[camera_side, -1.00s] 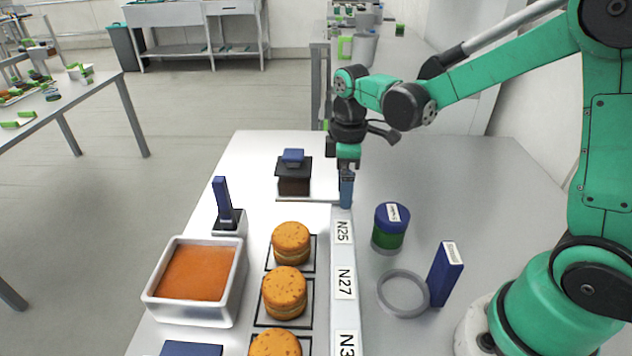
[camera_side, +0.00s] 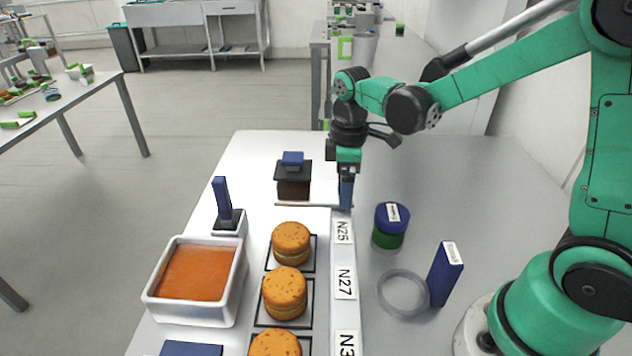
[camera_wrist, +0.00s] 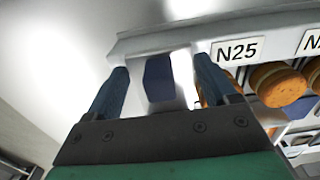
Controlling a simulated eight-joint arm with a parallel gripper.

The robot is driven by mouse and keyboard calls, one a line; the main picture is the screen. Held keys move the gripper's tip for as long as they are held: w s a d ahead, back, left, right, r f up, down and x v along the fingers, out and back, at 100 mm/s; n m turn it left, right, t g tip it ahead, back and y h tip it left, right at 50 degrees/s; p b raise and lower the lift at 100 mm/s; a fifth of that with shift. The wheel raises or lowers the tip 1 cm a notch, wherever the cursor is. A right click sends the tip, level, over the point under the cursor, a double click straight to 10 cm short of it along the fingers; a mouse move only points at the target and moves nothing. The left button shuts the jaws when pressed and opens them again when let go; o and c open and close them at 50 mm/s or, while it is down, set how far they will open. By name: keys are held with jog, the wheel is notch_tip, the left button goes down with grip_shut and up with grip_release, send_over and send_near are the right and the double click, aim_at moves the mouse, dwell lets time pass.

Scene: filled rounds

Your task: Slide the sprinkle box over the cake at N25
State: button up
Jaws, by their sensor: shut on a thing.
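The sprinkle box (camera_side: 292,184), dark with a blue knob on top, is beyond the nearest cake to label N25 in the side view. A thin bar runs from its base to my gripper (camera_side: 346,204). My gripper is shut on a dark blue handle, seen between the fingers in the wrist view (camera_wrist: 158,80); I take it as the box's handle. The cake at N25 (camera_side: 291,238) is round and orange-brown, standing on a dark square outline. The box is apart from it, not over it. The label N25 (camera_side: 342,231) is on a white rail.
More cakes stand in the row, one at N27 (camera_side: 284,290). Left are a white tray of orange filling (camera_side: 238,285) and a blue-handled tool (camera_side: 222,205). Right of the rail are a blue-lidded jar (camera_side: 390,228), a grey ring (camera_side: 382,299) and a blue block (camera_side: 445,275).

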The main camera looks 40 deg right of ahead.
aim_at(346, 231)
jog(key=shift+s+a, duration=2.65)
jog(key=o, duration=0.8)
jog(key=shift+r, duration=3.55)
